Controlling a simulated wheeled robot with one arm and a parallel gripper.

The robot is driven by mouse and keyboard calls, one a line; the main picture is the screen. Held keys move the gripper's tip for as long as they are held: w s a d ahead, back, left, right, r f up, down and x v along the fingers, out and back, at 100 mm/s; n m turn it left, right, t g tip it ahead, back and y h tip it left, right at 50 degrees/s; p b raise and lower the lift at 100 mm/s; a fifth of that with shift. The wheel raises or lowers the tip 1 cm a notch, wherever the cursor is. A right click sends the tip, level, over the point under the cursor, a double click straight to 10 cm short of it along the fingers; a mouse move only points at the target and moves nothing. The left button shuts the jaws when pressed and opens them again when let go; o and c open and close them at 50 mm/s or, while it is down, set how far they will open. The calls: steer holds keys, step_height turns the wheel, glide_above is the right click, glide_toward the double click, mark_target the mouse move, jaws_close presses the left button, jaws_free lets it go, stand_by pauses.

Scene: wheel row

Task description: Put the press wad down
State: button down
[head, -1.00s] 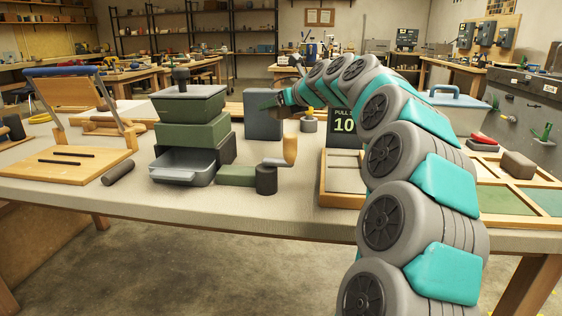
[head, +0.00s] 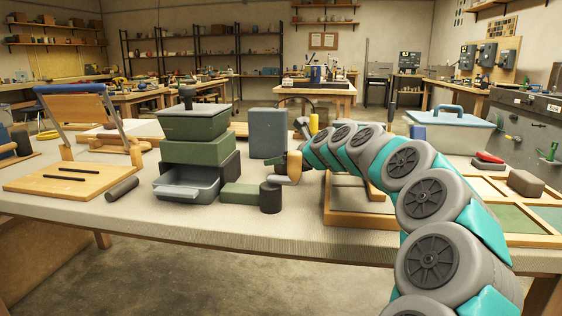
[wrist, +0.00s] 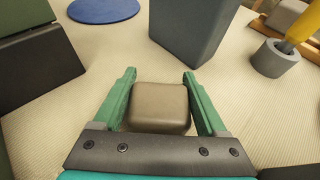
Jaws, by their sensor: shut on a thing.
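The press wad, seemingly the rounded grey-brown block (wrist: 158,107), sits between the green fingers of my gripper (wrist: 160,92) in the wrist view. The fingers close on its left and right sides. Its underside is hidden, so I cannot tell whether it touches the table.
An upright slate-blue block (head: 267,133) stands just beyond my gripper; it also shows in the wrist view (wrist: 192,30). A grey cup holding a yellow-handled tool (wrist: 275,60) is at right. A green press-like stack (head: 195,135) stands left. Pale table surface lies between.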

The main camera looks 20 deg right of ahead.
jaws_free()
steer(key=shift+f, duration=0.1)
steer(key=v, duration=1.2)
steer(key=shift+r, duration=0.25)
